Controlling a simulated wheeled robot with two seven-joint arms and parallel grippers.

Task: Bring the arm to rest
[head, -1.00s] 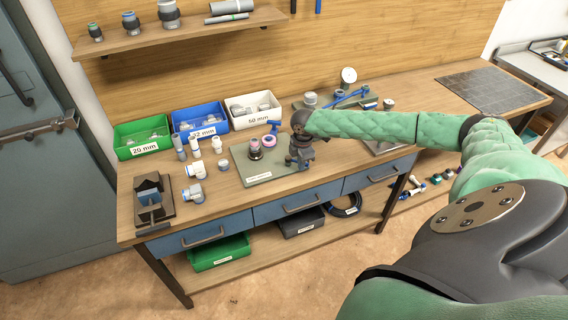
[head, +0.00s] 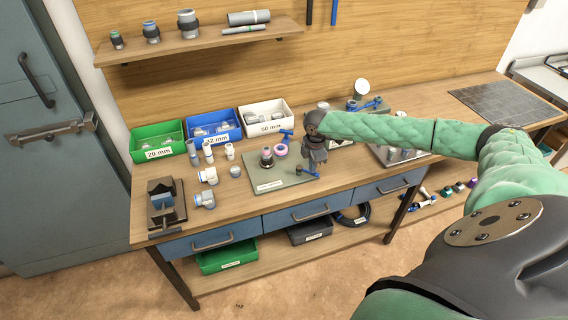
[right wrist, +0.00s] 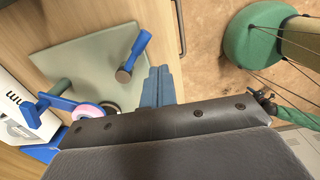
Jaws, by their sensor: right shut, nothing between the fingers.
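My right arm reaches in from the right in the head view. Its gripper (head: 313,172) points down above the right part of the grey-green mat (head: 268,183) on the workbench. In the right wrist view its blue-grey fingers (right wrist: 158,86) are together with nothing between them. A small blue-handled tool (right wrist: 134,56) stands on the mat beside the fingers, apart from them in the picture. A dark fitting with a pink top (head: 267,157) stands on the mat, and a pink ring (head: 281,150) is behind it. My left gripper is not in view.
Green (head: 158,153), blue (head: 231,133) and white (head: 287,122) bins line the bench's back. Several white fittings (head: 207,200) stand left of the mat, near a dark clamp fixture (head: 180,215). A shelf (head: 150,49) hangs above. A dark tiled mat (head: 505,99) lies clear at far right.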

